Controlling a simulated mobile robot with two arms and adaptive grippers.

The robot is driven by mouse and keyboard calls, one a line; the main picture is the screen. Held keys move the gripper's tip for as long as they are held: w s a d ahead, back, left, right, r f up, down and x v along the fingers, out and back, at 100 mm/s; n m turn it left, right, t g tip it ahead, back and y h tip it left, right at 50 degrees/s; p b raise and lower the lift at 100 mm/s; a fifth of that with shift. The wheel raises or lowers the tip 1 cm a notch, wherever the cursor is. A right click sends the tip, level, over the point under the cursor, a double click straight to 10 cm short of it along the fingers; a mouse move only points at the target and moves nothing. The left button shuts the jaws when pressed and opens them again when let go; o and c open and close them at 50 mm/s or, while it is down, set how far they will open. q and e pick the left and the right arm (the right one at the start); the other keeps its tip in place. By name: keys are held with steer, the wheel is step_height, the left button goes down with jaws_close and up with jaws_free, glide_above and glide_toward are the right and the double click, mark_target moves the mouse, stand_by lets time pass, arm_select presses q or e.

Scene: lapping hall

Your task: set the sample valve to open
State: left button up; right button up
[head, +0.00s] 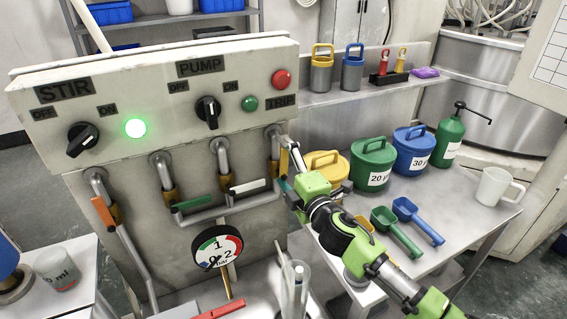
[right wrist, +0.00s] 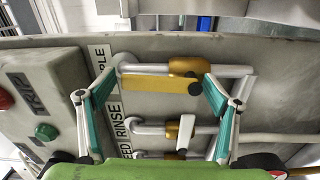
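The sample valve has a yellow handle (right wrist: 160,86), beside a label reading "PLE" in the right wrist view. The handle lies along its pipe (right wrist: 225,71), with its dark pivot at the right end there. In the head view its pipe (head: 274,150) is the rightmost under the panel, partly hidden by my gripper. My right gripper (head: 300,176) is at this valve. In the right wrist view its teal fingers (right wrist: 159,92) are spread apart, one on each side of the handle, with visible gaps. My left gripper is not in view.
Beside it, the rinse valve has a white handle (right wrist: 186,131) set across its pipe. A green handle (head: 193,203) and orange handle (head: 103,212) are further left. Above is the panel (head: 150,84) with knobs and buttons. Lidded pots, including a green one (head: 372,160), stand close right.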

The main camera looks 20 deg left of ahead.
steer(key=v, duration=1.2)
stand_by(0.5)
